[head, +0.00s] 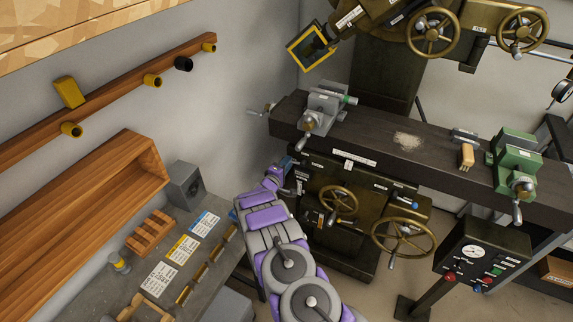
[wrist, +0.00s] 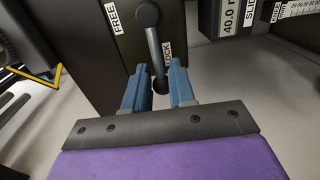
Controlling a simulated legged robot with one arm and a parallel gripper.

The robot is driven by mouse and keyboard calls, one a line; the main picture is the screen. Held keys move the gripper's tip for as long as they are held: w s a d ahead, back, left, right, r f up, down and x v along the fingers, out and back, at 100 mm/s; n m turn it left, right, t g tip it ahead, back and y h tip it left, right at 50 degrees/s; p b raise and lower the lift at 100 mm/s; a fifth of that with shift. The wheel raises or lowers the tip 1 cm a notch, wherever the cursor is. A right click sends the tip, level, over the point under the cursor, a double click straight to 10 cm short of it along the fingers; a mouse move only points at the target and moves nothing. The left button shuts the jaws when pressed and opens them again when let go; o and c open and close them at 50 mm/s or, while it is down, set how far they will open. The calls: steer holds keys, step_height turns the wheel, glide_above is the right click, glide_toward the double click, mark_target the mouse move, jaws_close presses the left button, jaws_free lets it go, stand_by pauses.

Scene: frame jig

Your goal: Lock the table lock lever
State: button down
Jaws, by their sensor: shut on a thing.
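The table lock lever (wrist: 153,45) is a grey rod with a dark round pivot at its top and a dark ball at its lower end. It hangs down, tilted slightly right, on a dark panel. The word FREE (wrist: 114,18) is left of the pivot; LOCK (wrist: 168,50) is right of the lower rod. My gripper (wrist: 158,67) has its blue fingers on either side of the lever's lower end and is shut on it. In the head view my gripper (head: 287,163) is at the left end of the machine below the table; the lever cannot be made out there.
The long dark milling table (head: 375,140) carries a grey vise (head: 325,108) and a green vise (head: 517,160). Brass handwheels (head: 403,240) are on the machine front. A grey bench (head: 200,262) with cards and a wooden shelf stands left.

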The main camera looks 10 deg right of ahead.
steer(key=shift+a+f, duration=0.1)
steer(key=shift+a, duration=0.25)
steer(key=c, duration=1.3)
jaws_free()
steer(key=shift+o, duration=0.6)
steer(key=shift+w+a+f, duration=0.1)
steer(key=shift+w, duration=0.05)
steer(key=shift+a, duration=0.1)
steer(key=shift+s, duration=0.2)
steer(key=v, duration=1.7)
